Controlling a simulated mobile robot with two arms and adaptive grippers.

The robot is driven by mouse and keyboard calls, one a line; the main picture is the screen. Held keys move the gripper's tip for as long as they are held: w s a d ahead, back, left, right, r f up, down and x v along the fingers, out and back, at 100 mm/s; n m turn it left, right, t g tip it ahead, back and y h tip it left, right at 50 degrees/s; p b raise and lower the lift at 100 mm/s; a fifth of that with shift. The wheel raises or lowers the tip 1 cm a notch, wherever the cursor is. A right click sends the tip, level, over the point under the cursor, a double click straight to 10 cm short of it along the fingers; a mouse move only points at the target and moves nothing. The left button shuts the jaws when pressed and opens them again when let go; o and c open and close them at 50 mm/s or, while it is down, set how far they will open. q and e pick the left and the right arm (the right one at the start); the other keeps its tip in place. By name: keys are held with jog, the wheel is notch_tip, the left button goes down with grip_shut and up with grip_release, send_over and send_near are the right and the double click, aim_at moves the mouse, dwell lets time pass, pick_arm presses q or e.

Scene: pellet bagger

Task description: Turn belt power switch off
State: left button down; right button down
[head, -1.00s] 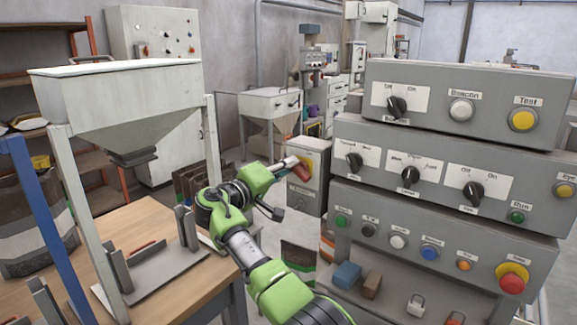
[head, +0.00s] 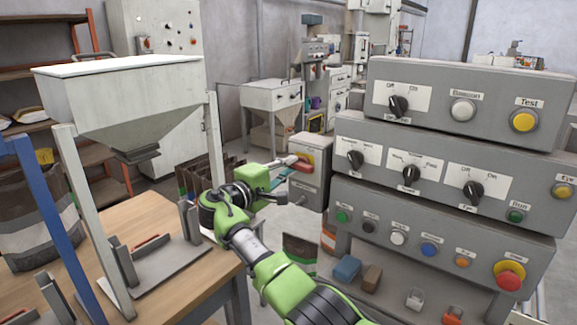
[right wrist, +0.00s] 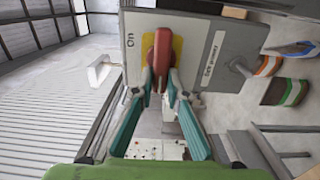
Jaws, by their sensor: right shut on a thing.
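The belt power switch is a grey box (head: 312,183) with a red handle on a yellow plate, beyond the bench in the head view. In the right wrist view the red handle (right wrist: 161,50) stands along the picture's vertical over the yellow plate (right wrist: 177,50). The word "On" is printed to the left of the handle. My right gripper (right wrist: 161,86) is shut on the lower end of the handle, one teal finger on each side. In the head view the right gripper (head: 285,165) reaches the box from the left and partly covers the handle. My left gripper is not in view.
A stack of grey control panels (head: 440,165) with knobs and buttons stands close on the right. A hopper (head: 125,100) stands over the wooden bench (head: 150,220) on the left.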

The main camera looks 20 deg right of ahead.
jog(key=shift+r, duration=0.15)
jog(key=c, duration=2)
grip_release()
jog(key=shift+w, duration=0.1)
jog(key=shift+c, duration=0.2)
jog(key=shift+o, duration=0.3)
jog(key=v, duration=0.7)
jog(key=shift+a+f, duration=0.15)
jog(key=shift+f, duration=0.05)
